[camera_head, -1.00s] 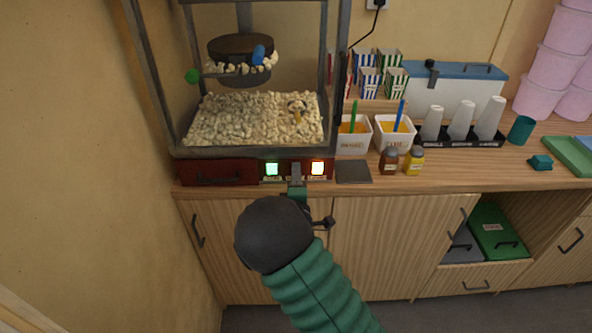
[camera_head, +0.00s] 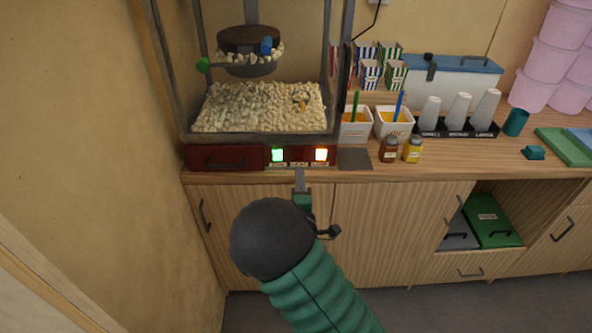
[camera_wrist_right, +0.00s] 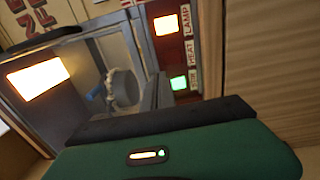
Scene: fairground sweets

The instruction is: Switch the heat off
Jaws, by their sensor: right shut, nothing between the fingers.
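The popcorn machine (camera_head: 262,126) stands on the counter, with a dark red switch panel (camera_head: 228,157) along its base. A green-lit switch (camera_head: 278,155) and an orange-lit switch (camera_head: 321,154) show on it. In the right wrist view, the orange switch (camera_wrist_right: 166,25) is beside the LAMP label (camera_wrist_right: 188,20). The HEAT label (camera_wrist_right: 191,52) is between the lit switches, and the panel beside it looks dark. The label by the green switch (camera_wrist_right: 179,83) is too small to read surely. My right gripper (camera_head: 299,174) is shut and empty, just below and in front of the panel's middle. My left gripper is not in view.
Two white tubs (camera_head: 356,123) with coloured handles, brown (camera_head: 388,150) and yellow (camera_head: 413,151) jars and a cup rack (camera_head: 455,128) stand to the right. A dark flat pad (camera_head: 354,159) lies beside the panel. The counter's front edge (camera_head: 400,175) is close to my gripper.

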